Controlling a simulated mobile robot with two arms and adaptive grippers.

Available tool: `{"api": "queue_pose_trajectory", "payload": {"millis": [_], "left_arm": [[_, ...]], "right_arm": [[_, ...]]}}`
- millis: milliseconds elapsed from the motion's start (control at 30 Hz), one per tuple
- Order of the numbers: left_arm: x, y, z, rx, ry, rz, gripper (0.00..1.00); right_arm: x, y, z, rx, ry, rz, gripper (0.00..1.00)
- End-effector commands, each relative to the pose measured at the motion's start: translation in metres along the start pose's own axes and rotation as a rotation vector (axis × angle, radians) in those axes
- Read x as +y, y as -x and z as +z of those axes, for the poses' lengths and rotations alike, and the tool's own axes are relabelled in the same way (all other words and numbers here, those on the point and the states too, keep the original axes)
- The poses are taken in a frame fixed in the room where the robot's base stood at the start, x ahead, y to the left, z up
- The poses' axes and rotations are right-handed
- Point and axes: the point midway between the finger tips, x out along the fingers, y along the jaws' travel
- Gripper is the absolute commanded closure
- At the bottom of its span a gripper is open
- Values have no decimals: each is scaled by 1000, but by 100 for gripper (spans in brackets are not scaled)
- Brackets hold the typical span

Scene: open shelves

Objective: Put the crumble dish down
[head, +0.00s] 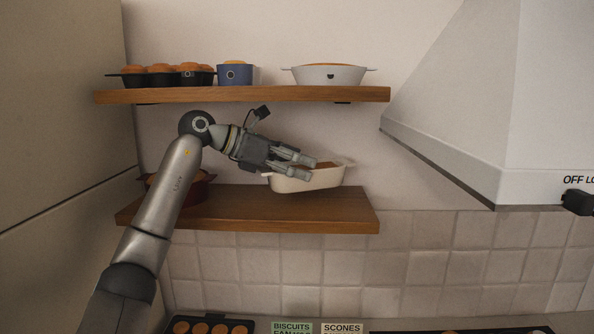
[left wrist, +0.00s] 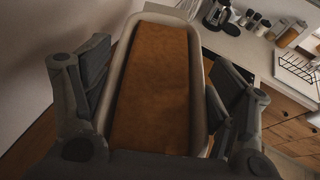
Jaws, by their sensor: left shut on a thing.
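The crumble dish (head: 306,180) is a cream oval-ended dish with a brown crumble top. In the head view it is at the lower shelf (head: 235,208), toward its right end, slightly tilted. I cannot tell whether its base touches the board. My left gripper (head: 303,165) is shut on the dish from the left. In the left wrist view the crumble dish (left wrist: 150,85) lies lengthwise between the two fingers of my left gripper (left wrist: 155,95). My right gripper is in neither view.
The upper shelf (head: 245,95) holds a dark muffin tin (head: 165,76), a blue ramekin (head: 235,74) and a white dish (head: 329,75). A red dish (head: 195,190) stands at the left of the lower shelf, partly behind my arm. A range hood (head: 470,110) juts out at right.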

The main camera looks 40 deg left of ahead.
Motion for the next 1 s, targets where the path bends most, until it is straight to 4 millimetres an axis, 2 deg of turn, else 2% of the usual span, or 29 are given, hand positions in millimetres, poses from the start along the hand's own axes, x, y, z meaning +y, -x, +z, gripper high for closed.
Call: {"api": "queue_pose_trajectory", "payload": {"millis": [33,133,367,833,867,1000], "left_arm": [[6,0,7,-6,4,-1,64],[4,-6,-10,-1,1,0,64],[3,-13,-27,-4,1,0,64],[4,-15,-33,-5,0,2,64],[4,-16,-35,0,1,1,19],[4,-16,-34,0,1,1,2]], "right_arm": [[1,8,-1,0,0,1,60],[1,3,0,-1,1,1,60],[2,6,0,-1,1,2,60],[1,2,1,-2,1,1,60],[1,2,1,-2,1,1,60],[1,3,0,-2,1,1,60]]}}
